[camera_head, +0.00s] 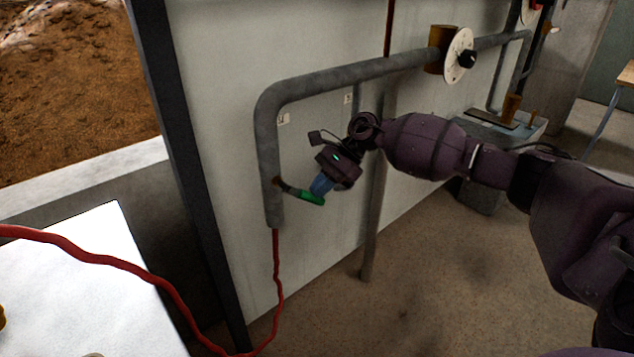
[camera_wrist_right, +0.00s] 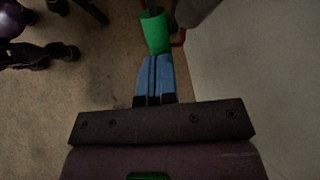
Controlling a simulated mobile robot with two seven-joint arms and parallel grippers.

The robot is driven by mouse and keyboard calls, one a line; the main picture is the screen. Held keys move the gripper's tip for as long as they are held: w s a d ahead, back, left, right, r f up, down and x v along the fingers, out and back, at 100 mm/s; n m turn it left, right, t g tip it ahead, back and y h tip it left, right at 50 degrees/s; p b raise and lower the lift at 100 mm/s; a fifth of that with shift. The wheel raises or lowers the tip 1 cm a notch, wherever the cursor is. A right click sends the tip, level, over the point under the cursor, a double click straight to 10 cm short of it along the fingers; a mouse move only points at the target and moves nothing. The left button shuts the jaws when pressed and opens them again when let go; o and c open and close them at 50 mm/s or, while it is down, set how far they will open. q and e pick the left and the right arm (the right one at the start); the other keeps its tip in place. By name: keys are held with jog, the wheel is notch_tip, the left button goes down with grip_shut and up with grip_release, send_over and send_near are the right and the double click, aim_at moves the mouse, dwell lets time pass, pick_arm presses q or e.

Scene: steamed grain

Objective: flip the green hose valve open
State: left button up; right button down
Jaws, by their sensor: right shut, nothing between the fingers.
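The green hose valve handle (camera_head: 311,198) sticks out to the right from the lower end of the grey pipe, tilted slightly down. My right gripper (camera_head: 320,187) is at the handle, its blue fingers next to the green grip. In the right wrist view the green handle (camera_wrist_right: 156,33) lies just past the tips of my blue fingers (camera_wrist_right: 153,62), which are together with nothing between them. I cannot tell whether the tips touch the handle. My left gripper is not in view.
The grey pipe (camera_head: 268,150) runs down a pale wall panel. A red hose (camera_head: 277,290) hangs from its end and crosses over a white table (camera_head: 80,290) at left. A white dial (camera_head: 459,56) sits on the pipe higher up. Open floor lies below.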

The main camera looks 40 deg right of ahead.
aim_at(318, 200)
jog(key=f+y+b, duration=0.1)
jog(key=a+f+y+b, duration=0.1)
jog(key=f, duration=0.1)
jog(key=shift+s+f+y, duration=0.1)
jog(key=shift+f+y, duration=0.1)
jog(key=shift+y, duration=0.2)
pick_arm(q)
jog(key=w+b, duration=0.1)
jog(key=b, duration=0.1)
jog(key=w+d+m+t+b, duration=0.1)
jog(key=b, duration=0.1)
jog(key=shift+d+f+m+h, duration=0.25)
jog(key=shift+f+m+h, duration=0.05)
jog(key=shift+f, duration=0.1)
pick_arm(e)
jog(key=a+y, duration=0.1)
jog(key=y, duration=0.1)
jog(key=a+f+m+y, duration=0.1)
jog(key=y, duration=0.1)
jog(key=a+f+y, duration=0.1)
jog(key=a+y, duration=0.1)
jog(key=shift+s+y, duration=0.1)
jog(key=shift+y, duration=0.3)
pick_arm(q)
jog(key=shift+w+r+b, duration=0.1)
jog(key=shift+b, duration=0.2)
pick_arm(e)
jog(key=shift+a+r, duration=0.1)
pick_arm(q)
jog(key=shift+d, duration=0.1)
